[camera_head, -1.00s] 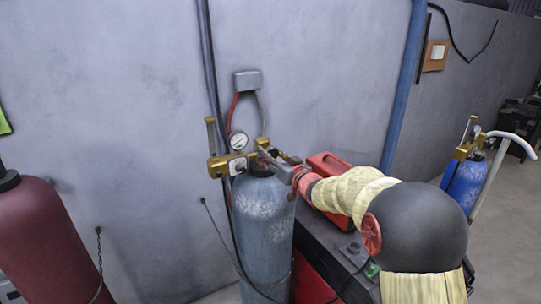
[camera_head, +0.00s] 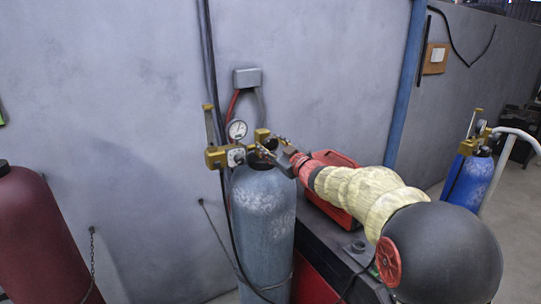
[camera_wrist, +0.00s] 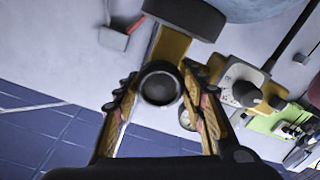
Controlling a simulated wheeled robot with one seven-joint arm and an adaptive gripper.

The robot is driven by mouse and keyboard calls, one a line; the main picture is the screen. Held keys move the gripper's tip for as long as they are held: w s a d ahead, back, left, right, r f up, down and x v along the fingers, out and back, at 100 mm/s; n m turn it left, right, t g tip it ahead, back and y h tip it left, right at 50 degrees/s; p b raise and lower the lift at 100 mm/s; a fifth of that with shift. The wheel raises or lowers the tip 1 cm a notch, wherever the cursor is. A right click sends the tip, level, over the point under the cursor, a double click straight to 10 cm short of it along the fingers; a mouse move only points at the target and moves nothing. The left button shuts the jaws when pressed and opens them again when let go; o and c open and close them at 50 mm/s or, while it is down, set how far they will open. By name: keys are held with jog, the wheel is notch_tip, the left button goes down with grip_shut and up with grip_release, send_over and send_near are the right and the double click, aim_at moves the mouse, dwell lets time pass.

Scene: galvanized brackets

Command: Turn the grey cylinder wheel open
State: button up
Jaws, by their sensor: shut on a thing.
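The grey-blue gas cylinder (camera_head: 262,225) stands upright by the wall, with a brass valve (camera_head: 217,157) and a round gauge (camera_head: 237,130) on top. My gripper (camera_head: 272,153) reaches the valve from the right, and its fingers hide the wheel there. In the wrist view, the round dark grey wheel (camera_wrist: 160,85) sits between the fingers of my gripper (camera_wrist: 163,100), in front of the brass valve body (camera_wrist: 170,45). The fingers are shut on the wheel, one on each side. Part of the gauge (camera_wrist: 240,85) shows to the right.
A dark red cylinder (camera_head: 40,235) stands at the left. A red can (camera_head: 335,210) stands on a dark bench right of the grey cylinder, below my arm. A blue cylinder (camera_head: 468,180) on a hand truck stands at the right. A blue pipe (camera_head: 405,85) runs up the wall.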

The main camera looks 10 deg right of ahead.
jog(key=n+b, duration=0.4)
jog(key=shift+f+n, duration=0.15)
jog(key=shift+n, duration=0.15)
jog(key=n+b, duration=0.3)
jog(key=n, duration=0.1)
jog(key=shift+n+b, duration=0.3)
jog(key=shift+b, duration=0.1)
jog(key=n+b, duration=0.3)
jog(key=n, duration=0.1)
jog(key=shift+n+b, duration=1.1)
jog(key=shift+n, duration=1)
jog(key=o, duration=1.1)
jog(key=shift+o, duration=0.3)
